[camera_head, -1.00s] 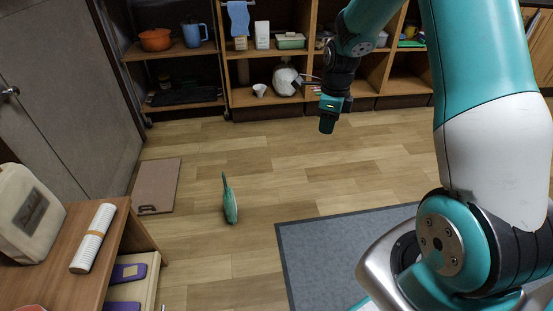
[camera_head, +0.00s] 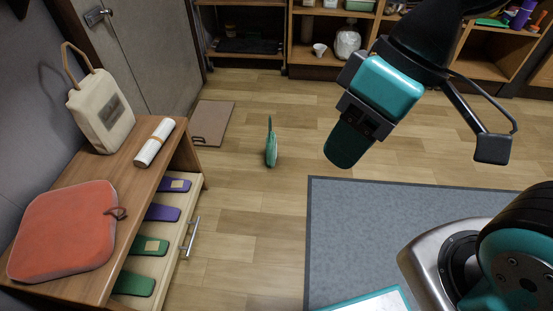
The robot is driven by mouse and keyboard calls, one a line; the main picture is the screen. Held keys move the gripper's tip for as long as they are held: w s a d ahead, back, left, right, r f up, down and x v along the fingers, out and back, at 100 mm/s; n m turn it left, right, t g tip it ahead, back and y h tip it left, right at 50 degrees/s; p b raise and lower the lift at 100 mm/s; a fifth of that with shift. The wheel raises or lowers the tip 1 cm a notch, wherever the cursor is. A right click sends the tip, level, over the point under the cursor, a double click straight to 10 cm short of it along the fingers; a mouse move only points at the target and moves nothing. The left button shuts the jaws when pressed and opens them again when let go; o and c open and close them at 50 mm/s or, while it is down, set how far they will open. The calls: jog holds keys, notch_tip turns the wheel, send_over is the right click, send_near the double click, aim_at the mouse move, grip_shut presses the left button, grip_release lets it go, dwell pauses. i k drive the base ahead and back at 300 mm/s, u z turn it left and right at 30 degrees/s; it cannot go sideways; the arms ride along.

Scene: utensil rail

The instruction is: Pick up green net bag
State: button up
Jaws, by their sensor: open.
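The green net bag (camera_head: 271,148) appears to be the small green item on the wood floor, left of the grey mat, with a thin handle part standing up. Its mesh is too small to make out. My gripper (camera_head: 430,140) is in the air at the upper right, well apart from the bag. It is open, with a black finger pad on a thin linkage showing at its right. Nothing shows between the fingers.
A wooden cabinet with an open drawer (camera_head: 186,240) stands at left. A brown board (camera_head: 212,122) lies on the floor. Floor around the green item is clear.

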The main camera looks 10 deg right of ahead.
aim_at(271, 149)
jog(key=u, duration=0.25)
jog(key=i, duration=0.85)
jog(key=u, duration=0.75)
